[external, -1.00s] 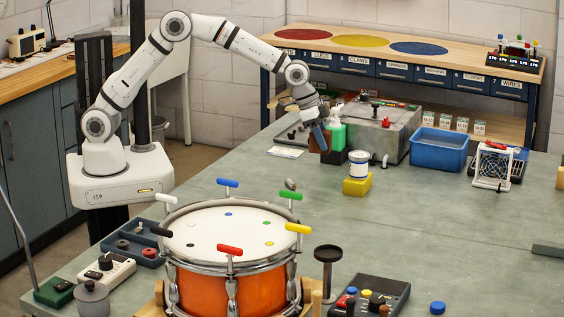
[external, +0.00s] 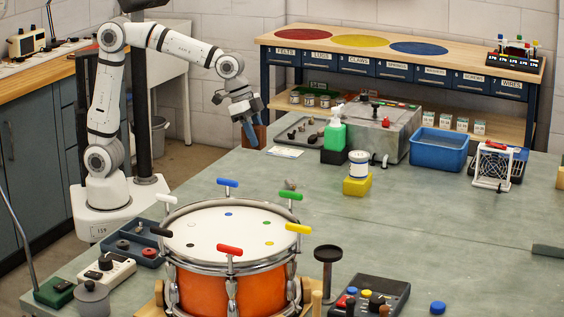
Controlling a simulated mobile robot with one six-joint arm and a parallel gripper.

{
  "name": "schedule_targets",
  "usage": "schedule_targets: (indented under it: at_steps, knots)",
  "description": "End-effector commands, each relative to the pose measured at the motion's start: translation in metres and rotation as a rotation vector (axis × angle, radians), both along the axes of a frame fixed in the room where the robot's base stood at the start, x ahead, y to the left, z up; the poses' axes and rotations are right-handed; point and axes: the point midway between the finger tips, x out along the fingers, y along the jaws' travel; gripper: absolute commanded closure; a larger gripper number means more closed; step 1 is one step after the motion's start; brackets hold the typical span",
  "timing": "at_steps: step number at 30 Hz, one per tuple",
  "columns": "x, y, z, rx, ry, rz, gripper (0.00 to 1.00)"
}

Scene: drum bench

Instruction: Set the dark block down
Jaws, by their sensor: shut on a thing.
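A dark brown block (external: 260,133) is in my gripper (external: 251,138), seen in the external view at the far left edge of the green-grey bench (external: 215,190). The gripper points down and is shut on the block, with a blue finger in front of part of it. I cannot tell whether the block's bottom touches the bench or hangs just above or beyond its edge.
A dark tray of small parts (external: 300,130), a white card (external: 285,152) and a green bottle (external: 335,134) on a black base are right of the gripper. A yellow block (external: 356,186) bears a white tin. The drum (external: 230,255) stands in front.

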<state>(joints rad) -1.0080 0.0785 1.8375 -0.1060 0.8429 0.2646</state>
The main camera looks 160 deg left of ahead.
Motion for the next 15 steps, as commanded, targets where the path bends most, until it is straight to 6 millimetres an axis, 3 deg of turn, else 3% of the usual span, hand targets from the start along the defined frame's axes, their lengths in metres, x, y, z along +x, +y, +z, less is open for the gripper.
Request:
schedule_targets:
  at_steps: [5,12,15]
  knots:
    - [-0.003,-0.015,-0.01,-0.001,0.001,-0.013,0.88]
    - [-0.004,-0.016,-0.053,-0.004,0.002,-0.015,0.88]
    - [-0.003,-0.016,-0.063,-0.002,0.001,-0.014,0.88]
